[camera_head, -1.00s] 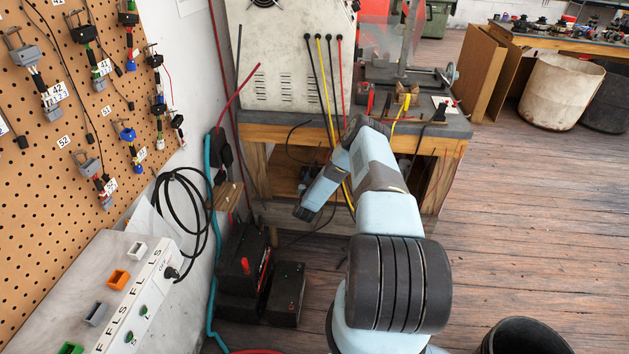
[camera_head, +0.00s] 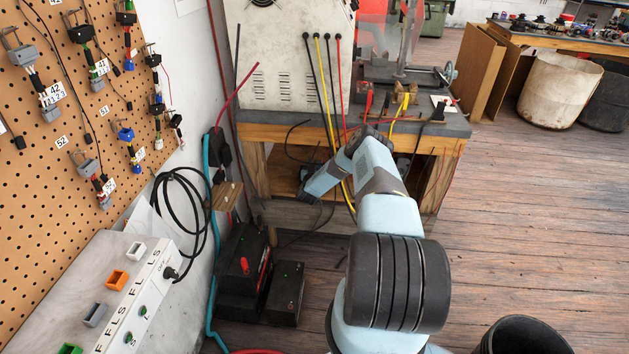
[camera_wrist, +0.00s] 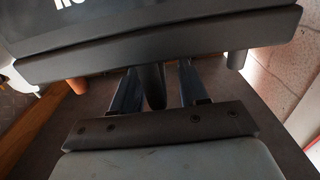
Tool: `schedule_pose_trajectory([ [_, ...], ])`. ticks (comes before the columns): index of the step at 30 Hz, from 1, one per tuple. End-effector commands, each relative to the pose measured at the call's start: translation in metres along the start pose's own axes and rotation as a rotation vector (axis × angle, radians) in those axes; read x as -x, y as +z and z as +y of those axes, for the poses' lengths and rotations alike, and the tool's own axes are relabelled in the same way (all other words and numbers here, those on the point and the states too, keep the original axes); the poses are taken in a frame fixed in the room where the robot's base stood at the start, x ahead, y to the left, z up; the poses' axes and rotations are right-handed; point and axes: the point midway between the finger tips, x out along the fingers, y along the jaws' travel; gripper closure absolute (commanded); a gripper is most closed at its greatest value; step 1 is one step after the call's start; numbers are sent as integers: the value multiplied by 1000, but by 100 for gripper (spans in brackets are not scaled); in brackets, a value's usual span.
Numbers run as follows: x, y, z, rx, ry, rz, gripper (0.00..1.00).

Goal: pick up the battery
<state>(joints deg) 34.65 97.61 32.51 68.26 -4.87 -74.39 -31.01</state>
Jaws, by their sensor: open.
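In the wrist view, a large dark box, which looks like a battery (camera_wrist: 150,50), fills the upper part, with cut-off white lettering. A reddish post and a dark post stick out along its lower edge. My gripper (camera_wrist: 159,76) is open, its two fingers reaching toward that edge, with a dark piece of the box between them. I cannot tell whether they touch it. In the head view, my forearm reaches in front of the bench's lower shelf; the fingers are not clear there. Two black battery-like boxes stand on the floor, one with a red part (camera_head: 244,266) and one lower (camera_head: 286,293).
The workbench (camera_head: 430,135) carries a white panel machine (camera_head: 290,65) and hanging cables. The pegboard (camera_head: 70,120) and a switch box (camera_head: 120,290) line the left wall. A dark bin (camera_head: 525,338) stands front right. The wooden floor (camera_head: 530,210) at right is clear.

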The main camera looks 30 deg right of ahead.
Motion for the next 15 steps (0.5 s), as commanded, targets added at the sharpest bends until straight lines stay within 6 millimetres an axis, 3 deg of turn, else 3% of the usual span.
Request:
schedule_pose_trajectory([
  [5, 0, 0, 0, 0, 0, 0, 57],
  [15, 0, 0, 0, 0, 0, 0, 90],
])
